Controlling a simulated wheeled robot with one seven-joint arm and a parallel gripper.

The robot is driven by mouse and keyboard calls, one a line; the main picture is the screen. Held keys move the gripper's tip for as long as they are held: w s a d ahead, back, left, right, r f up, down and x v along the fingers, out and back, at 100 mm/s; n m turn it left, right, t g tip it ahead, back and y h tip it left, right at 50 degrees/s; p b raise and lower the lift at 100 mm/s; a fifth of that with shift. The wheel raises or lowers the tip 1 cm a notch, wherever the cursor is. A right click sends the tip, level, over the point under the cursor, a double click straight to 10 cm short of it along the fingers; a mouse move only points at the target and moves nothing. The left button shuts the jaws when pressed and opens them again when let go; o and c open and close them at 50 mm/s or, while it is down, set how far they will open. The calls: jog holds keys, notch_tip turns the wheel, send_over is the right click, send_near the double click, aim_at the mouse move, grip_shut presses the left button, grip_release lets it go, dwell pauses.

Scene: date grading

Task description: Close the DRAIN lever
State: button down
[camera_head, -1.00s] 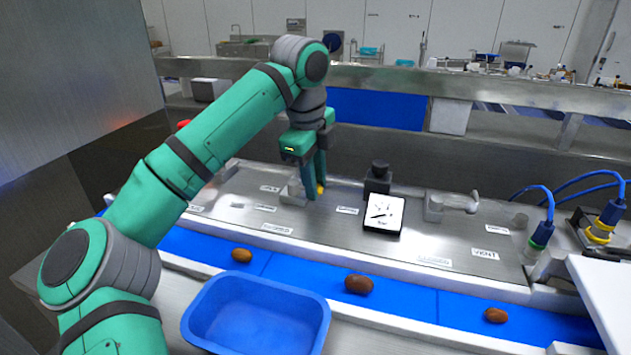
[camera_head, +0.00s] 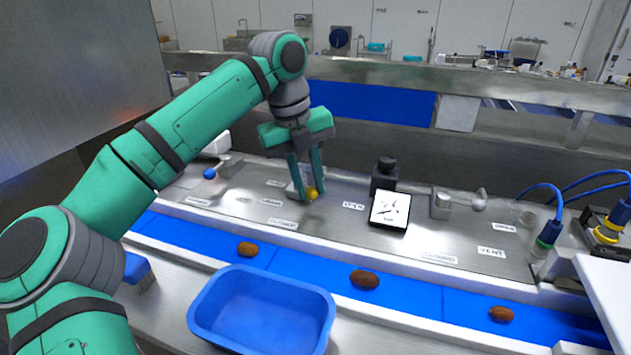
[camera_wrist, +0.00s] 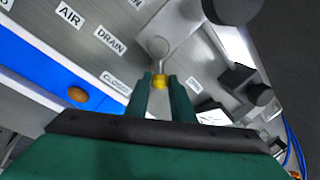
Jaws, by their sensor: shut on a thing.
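The DRAIN lever has a yellow knob (camera_head: 312,194) on a silver arm, with its pivot partly hidden behind my fingers. My gripper (camera_head: 308,197) points down at it, with its fingers shut on the knob. In the wrist view the yellow knob (camera_wrist: 160,83) sits between my fingertips (camera_wrist: 161,79). There the lever arm points between the CLOSED label (camera_wrist: 116,82) and the OPEN label (camera_wrist: 195,81). The DRAIN label (camera_wrist: 110,41) lies left of the lever.
A blue-knobbed lever (camera_head: 209,173) stands to the left, and a pale-knobbed lever (camera_head: 478,202) near the VENT label (camera_head: 491,252). A dark post (camera_head: 384,174) and a dial panel (camera_head: 389,209) stand right of my gripper. Dates lie on the blue belt (camera_head: 310,266); a blue tub (camera_head: 262,315) is in front.

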jog(key=a+m, duration=0.1)
jog(key=m, duration=0.2)
jog(key=a+m+g, duration=0.1)
jog(key=m, duration=0.1)
jog(key=shift+s+a+m, duration=0.2)
jog(key=shift+a+m, duration=0.1)
jog(key=shift+w+a+m+g, duration=0.15)
jog(key=shift+a+m, duration=0.25)
jog(key=shift+m, duration=0.6)
jog(key=shift+w+a+m+g, duration=0.1)
jog(key=shift+a+m+g, duration=0.25)
jog(key=shift+m, duration=0.65)
jog(key=shift+a, duration=0.1)
jog(key=c, duration=1.5)
grip_release()
jog(key=shift+c, duration=0.2)
jog(key=s+v, duration=0.1)
jog(key=v, duration=0.9)
jog(key=shift+w+r, duration=0.45)
